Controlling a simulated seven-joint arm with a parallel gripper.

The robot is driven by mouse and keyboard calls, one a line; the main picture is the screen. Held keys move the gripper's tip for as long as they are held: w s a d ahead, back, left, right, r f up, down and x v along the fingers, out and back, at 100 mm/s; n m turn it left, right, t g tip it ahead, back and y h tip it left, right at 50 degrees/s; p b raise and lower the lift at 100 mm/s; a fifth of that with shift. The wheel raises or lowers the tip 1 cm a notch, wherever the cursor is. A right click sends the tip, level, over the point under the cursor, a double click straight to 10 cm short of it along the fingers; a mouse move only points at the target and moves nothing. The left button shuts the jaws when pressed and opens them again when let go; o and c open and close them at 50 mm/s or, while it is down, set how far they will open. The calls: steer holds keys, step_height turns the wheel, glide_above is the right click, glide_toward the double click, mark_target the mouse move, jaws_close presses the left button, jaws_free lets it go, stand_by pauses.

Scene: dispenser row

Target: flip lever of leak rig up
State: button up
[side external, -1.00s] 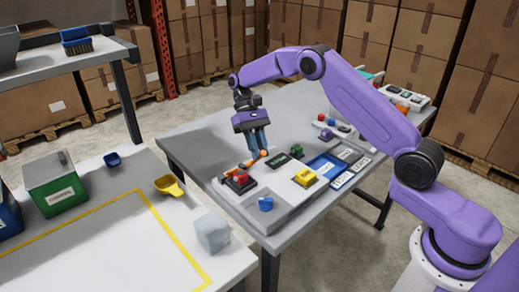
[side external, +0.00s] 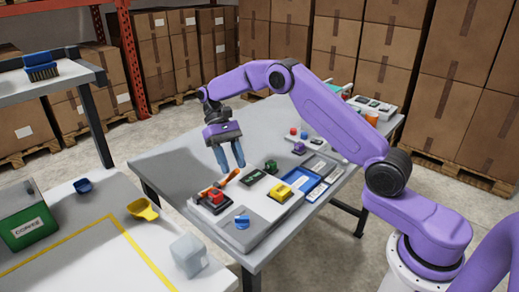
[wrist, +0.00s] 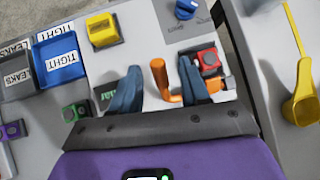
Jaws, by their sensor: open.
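The orange lever (side external: 228,180) is on the grey leak rig (side external: 262,222), beside a red button (side external: 217,198). In the wrist view its upright orange handle (wrist: 160,80) shows between my blue fingertips, with its orange base (wrist: 195,92) partly behind the right finger. My gripper (side external: 230,168) is open and empty, pointing down at the lever from just above. The fingers appear on either side of the handle. I cannot tell whether either finger touches it.
A yellow block (side external: 281,191), a blue knob (side external: 241,222) and a green part (side external: 270,167) sit near the lever. A blue tray (wrist: 70,72) is marked TIGHT. A side table holds a yellow scoop (side external: 143,209) and a clear block (side external: 188,254).

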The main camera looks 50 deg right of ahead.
steer(key=s+d+r, duration=0.1)
steer(key=s+r, duration=1)
steer(key=s, duration=0.3)
steer(key=shift+d, duration=0.35)
steer(key=s+f+n+t+h, duration=0.1)
steer(key=s+f+n+t, duration=0.1)
steer(key=s+n+t, duration=0.2)
steer(key=s+f+n+t+h, duration=0.1)
steer(key=s+f+n+t, duration=0.2)
steer(key=s+n, duration=0.6)
steer(key=s+a+t, duration=0.1)
steer(key=s, duration=0.6)
steer(key=shift+s+n, duration=0.4)
